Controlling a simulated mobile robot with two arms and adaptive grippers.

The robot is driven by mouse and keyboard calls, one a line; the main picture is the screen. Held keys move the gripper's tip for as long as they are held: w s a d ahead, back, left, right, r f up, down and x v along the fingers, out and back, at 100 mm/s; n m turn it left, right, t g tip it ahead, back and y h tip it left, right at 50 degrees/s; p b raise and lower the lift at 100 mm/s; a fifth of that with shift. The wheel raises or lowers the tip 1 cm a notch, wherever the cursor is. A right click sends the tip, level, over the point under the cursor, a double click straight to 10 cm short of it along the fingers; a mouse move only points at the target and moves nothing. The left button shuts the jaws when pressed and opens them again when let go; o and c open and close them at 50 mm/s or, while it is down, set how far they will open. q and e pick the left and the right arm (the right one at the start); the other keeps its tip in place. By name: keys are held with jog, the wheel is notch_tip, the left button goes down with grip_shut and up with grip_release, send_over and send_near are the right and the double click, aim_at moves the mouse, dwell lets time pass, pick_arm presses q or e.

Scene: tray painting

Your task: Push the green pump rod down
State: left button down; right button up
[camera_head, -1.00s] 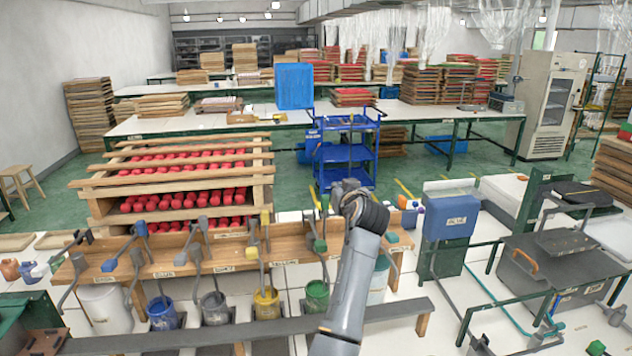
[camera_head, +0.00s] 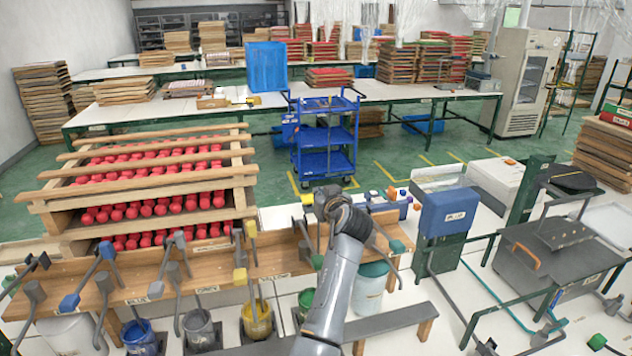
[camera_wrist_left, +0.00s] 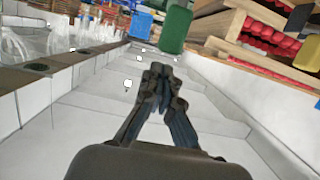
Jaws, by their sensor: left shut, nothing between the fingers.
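The green pump's small green block (camera_head: 317,262) shows just left of my left arm in the head view, on a grey rod that my arm partly covers. A green paint bucket (camera_head: 305,298) stands below it, also partly covered. My left gripper (camera_head: 322,207) is above the wooden pump rail; its fingertips are hard to make out there. In the left wrist view the fingers (camera_wrist_left: 160,72) are shut and empty. A green block (camera_wrist_left: 175,30) shows just beyond their tips; I cannot tell whether they touch. My right gripper is not in view.
A wooden rail (camera_head: 200,272) carries several pumps with blue, grey and yellow parts, with paint buckets below. A wooden rack (camera_head: 150,185) of red rollers stands behind. A blue box (camera_head: 447,212) and grey machine (camera_head: 545,258) stand at right. The aisle by the blue cart (camera_head: 325,140) has free floor.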

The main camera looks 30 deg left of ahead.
pick_arm(q)
jog(key=shift+s+d+f, duration=0.25)
jog(key=shift+d+f, duration=0.15)
jog(key=shift+f, duration=0.2)
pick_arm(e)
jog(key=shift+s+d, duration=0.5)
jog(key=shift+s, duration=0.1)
